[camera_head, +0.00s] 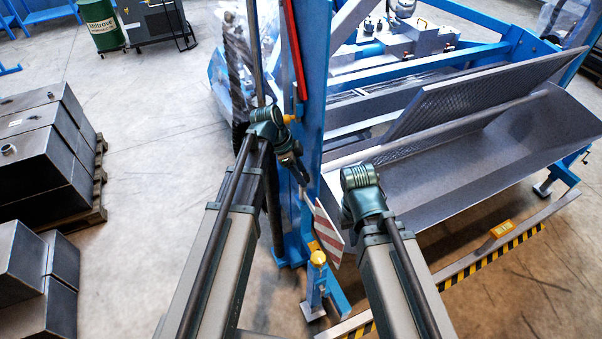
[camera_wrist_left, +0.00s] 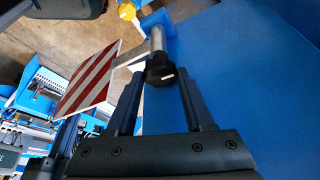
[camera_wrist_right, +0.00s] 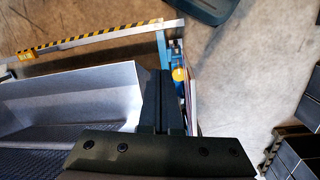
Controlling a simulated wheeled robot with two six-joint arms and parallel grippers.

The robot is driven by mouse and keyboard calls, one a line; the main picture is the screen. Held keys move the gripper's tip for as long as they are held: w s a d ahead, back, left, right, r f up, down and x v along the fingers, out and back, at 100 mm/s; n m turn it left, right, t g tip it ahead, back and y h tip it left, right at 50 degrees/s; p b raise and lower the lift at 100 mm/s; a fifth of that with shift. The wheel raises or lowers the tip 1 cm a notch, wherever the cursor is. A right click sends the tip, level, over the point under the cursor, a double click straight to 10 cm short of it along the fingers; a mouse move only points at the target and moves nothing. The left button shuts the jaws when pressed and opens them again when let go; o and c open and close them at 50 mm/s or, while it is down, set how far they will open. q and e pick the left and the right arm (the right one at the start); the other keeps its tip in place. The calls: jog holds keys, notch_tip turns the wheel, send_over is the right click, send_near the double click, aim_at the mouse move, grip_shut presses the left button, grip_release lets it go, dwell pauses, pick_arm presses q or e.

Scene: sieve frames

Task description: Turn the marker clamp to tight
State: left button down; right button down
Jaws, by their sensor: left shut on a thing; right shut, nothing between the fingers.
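The marker is a red-and-white striped board (camera_wrist_left: 88,80), tilted, with a grey metal arm at a round steel post. It also shows in the head view (camera_head: 328,235). The clamp has a black knob (camera_wrist_left: 160,68) with a small white mark at the end of the post. My left gripper (camera_wrist_left: 160,82) is shut on this knob, one finger on each side. In the head view my left gripper (camera_head: 299,172) is beside the blue upright. My right gripper (camera_wrist_right: 164,75) is shut and empty, near the trough. Its fingers are hidden in the head view.
The blue upright (camera_head: 313,110) stands close to my left gripper. The grey trough (camera_head: 480,170) lies to the right. A yellow knob (camera_head: 318,257) is below the marker. Dark metal boxes (camera_head: 40,150) stand far left. The floor between them and the upright is mostly clear.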

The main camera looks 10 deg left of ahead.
pick_arm(q)
jog(key=shift+c, duration=1.4)
grip_release()
